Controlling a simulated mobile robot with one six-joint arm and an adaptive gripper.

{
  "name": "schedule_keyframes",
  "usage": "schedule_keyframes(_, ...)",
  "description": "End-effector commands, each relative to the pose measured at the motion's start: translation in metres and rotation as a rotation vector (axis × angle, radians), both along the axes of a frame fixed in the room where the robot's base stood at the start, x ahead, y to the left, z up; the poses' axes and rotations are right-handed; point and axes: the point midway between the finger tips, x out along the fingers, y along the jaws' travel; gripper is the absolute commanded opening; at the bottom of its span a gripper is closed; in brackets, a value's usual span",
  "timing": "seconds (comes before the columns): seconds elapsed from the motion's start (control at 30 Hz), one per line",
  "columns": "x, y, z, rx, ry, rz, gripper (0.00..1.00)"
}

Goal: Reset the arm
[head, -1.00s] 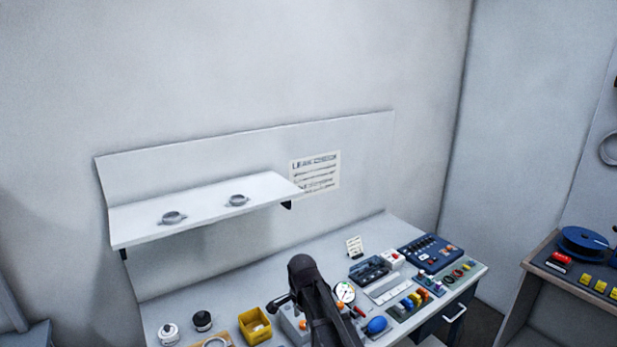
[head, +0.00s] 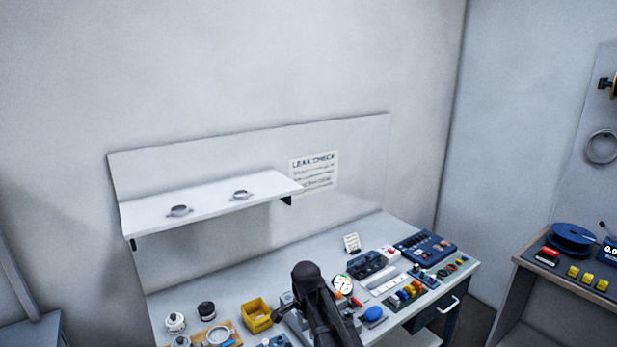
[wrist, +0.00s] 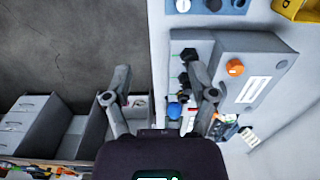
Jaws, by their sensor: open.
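My arm (head: 318,300) rises at the bottom middle of the head view, in front of the workbench (head: 385,232). In the wrist view my gripper (wrist: 166,78) is open and its two fingers are spread apart with nothing between them. It hangs over the bench's front edge, with dark floor to the left. A grey box with an orange knob (wrist: 235,67) and a strip with black knobs (wrist: 188,56) lie beside the right finger. The gripper's fingertips cannot be made out in the head view.
A wall shelf (head: 215,205) holds two ringed parts. A yellow bin (head: 257,315), a pressure gauge (head: 342,286) and a blue bulb (head: 374,314) crowd the bench. Open drawers (wrist: 60,120) show below the bench edge. A second bench (head: 530,265) stands at the right.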

Motion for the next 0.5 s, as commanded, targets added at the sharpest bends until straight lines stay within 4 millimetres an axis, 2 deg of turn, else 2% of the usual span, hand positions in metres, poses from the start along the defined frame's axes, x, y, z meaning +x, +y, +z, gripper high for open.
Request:
schedule_keyframes(0.27,-0.013,-0.023,-0.013,0.000,0.000,0.098,0.73)
schedule_keyframes(0.5,-0.031,-0.054,-0.029,0.000,0.000,0.240,0.73)
